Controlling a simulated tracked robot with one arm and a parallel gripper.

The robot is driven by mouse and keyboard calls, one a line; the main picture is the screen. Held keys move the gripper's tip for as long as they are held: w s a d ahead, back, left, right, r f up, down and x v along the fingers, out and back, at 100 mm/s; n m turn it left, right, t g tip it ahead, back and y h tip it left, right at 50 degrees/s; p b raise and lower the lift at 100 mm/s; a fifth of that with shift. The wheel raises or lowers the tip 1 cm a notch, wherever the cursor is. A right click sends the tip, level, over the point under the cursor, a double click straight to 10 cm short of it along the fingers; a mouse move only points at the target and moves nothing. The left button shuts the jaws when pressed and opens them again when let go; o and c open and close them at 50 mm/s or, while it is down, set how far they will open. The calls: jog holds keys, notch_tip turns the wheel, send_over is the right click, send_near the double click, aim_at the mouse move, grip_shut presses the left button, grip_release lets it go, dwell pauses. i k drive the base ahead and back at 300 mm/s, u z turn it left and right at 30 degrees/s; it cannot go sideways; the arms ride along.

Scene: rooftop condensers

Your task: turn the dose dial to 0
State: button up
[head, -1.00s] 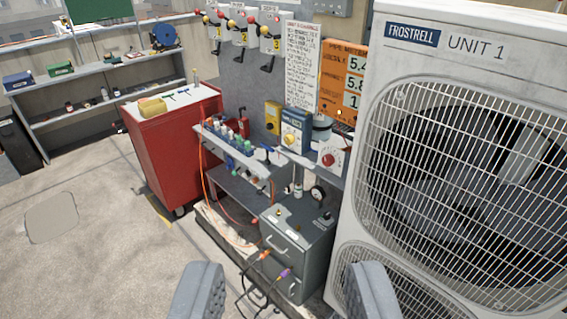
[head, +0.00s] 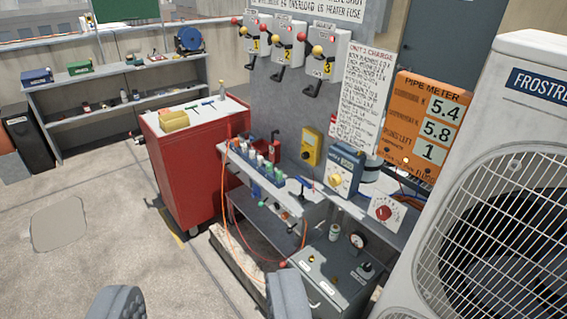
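A white plate with a red round knob (head: 383,213) and small marks around it stands at the right end of the grey bench; it looks like the dose dial. Its markings are too small to read, so I cannot tell its setting. My gripper (head: 201,302) shows as two grey padded fingers at the bottom edge, wide apart with nothing between them. It is apart from the knob, lower and to the left of it in the picture.
A blue box (head: 343,170) with a pale dial and a yellow meter (head: 311,147) stand left of the knob. The condenser (head: 530,130) closes off the right. A grey cabinet (head: 325,278) is below. Orange hoses (head: 232,215) hang from the bench. Open floor lies left.

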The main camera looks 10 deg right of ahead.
aim_at(335, 180)
jog(key=u, duration=0.2)
jog(key=i, duration=1.05)
jog(key=u, duration=0.1)
